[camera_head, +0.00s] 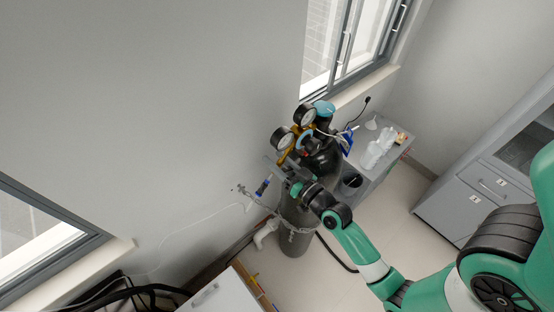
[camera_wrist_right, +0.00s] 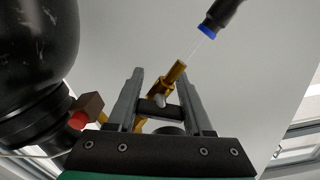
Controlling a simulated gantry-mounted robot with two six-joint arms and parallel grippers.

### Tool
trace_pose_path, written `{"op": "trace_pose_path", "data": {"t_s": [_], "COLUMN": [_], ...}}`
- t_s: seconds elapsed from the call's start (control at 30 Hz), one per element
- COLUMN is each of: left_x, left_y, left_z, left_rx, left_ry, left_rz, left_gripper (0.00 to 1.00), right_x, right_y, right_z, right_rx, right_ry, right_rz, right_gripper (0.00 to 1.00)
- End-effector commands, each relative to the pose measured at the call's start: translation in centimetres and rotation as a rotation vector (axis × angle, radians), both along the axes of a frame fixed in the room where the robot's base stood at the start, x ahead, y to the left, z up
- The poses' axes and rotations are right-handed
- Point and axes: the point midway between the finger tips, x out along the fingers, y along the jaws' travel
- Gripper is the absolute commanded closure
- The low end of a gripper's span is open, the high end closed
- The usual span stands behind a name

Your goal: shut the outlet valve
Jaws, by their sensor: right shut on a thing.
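The gas cylinder (camera_head: 295,218) stands upright by the wall, with two round gauges (camera_head: 281,138) and brass regulator parts at its top. My right gripper (camera_head: 279,163) reaches in beside the regulator and is shut on the outlet valve. In the right wrist view my right gripper's (camera_wrist_right: 163,78) two grey fingers stand on either side of a dark knob-like part, the outlet valve (camera_wrist_right: 162,112), with a brass outlet fitting (camera_wrist_right: 175,75) beyond it. How far the valve is turned cannot be told. My left gripper is not in view.
A blue-ended dark tube (camera_wrist_right: 208,30) hangs near the brass fitting.

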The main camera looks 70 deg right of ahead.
Motion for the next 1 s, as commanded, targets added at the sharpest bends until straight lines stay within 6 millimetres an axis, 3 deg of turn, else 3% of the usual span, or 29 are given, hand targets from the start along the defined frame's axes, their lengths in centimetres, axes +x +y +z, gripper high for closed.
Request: {"op": "trace_pose_path", "data": {"t_s": [0.3, 0.57, 0.6, 0.73, 1.0], "left_x": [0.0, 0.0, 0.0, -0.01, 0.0], "left_y": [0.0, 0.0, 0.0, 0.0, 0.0], "left_z": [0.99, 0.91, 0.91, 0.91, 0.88], "left_rx": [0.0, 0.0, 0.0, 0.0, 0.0], "left_ry": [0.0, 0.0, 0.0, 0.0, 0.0], "left_rz": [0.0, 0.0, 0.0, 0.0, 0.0], "left_gripper": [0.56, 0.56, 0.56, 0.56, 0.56], "right_x": [-0.01, -0.01, -0.01, -0.01, -0.02], "right_y": [0.01, 0.01, 0.01, 0.0, 0.02], "right_z": [0.12, 0.04, 0.05, 0.03, 0.01], "right_rx": [0.294, 0.306, 0.306, 0.305, 0.304], "right_ry": [-0.146, -0.153, -0.153, -0.153, -0.151], "right_rz": [0.0, 0.0, 0.0, 0.0, 0.0], "right_gripper": [1.0, 1.0, 0.44, 0.2, 0.19]}}
